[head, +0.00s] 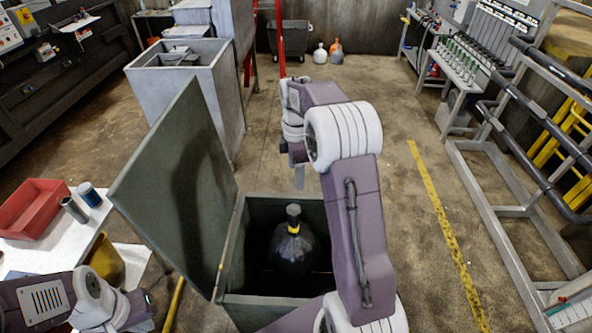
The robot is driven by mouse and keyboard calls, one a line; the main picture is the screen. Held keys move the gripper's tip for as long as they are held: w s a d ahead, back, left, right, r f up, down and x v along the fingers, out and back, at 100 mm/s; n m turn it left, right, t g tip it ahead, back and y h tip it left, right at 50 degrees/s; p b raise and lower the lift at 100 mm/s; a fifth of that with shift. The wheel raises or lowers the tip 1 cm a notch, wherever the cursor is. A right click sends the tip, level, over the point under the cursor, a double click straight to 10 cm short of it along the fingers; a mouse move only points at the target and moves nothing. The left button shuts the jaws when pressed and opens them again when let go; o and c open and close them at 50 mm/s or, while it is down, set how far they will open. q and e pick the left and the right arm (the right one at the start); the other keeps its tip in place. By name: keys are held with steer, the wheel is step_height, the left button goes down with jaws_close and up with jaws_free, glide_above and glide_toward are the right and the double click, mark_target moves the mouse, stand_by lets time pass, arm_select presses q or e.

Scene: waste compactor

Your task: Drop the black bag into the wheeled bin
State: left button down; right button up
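The black bag (292,256) shows inside an open dark green bin (231,243). Its neck points up and has a yellow tie. I cannot tell whether the bag touches the bin's floor. The bin's lid (178,190) stands up on the left, and no wheels show on it. My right gripper (299,177) is above the bag's neck, with a visible gap between them. It is seen edge-on, so its opening is unclear. My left gripper (143,307) is low at the left, beside the white table and away from the bag; its fingers are not clear.
A white table (84,232) with a red tray (33,208) and cups is at left. A grey open-topped bin (203,88) stands behind the lid. A dark wheeled container (291,38) is at the back. Metal racks line the right; floor by the yellow line is clear.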

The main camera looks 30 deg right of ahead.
step_height(320, 180, up, 9)
steer(key=b, duration=0.1)
stand_by(0.4)
stand_by(0.4)
